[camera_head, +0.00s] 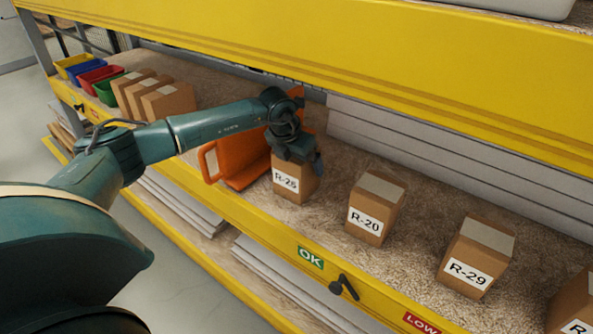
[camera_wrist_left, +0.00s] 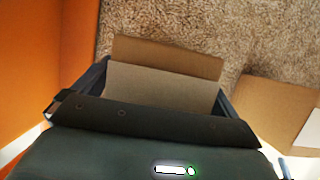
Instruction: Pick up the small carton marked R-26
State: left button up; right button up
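The small carton whose label appears to read R-26 (camera_head: 292,184) is a brown box near the middle of the shelf in the head view, upright, its top hidden by my gripper. My left gripper (camera_head: 303,162) points down over it. In the left wrist view the carton (camera_wrist_left: 160,85) lies between the two fingers of my left gripper (camera_wrist_left: 163,82). The fingers are close along its sides, but whether they press on it cannot be told. The carton seems to rest on the shelf. My right gripper is not in view.
An orange bin-like object (camera_head: 238,158) stands close left of the carton. Cartons R-20 (camera_head: 375,209) and R-29 (camera_head: 476,257) stand to the right, with another cut off at the edge. A yellow upper beam (camera_head: 420,62) runs above the shelf. Several cartons and coloured bins (camera_head: 88,76) stand far left.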

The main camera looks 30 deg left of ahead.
pick_arm(q)
jog(key=c, duration=1.1)
jog(key=shift+o, duration=0.2)
jog(key=shift+r, duration=0.1)
jog(key=shift+r, duration=0.15)
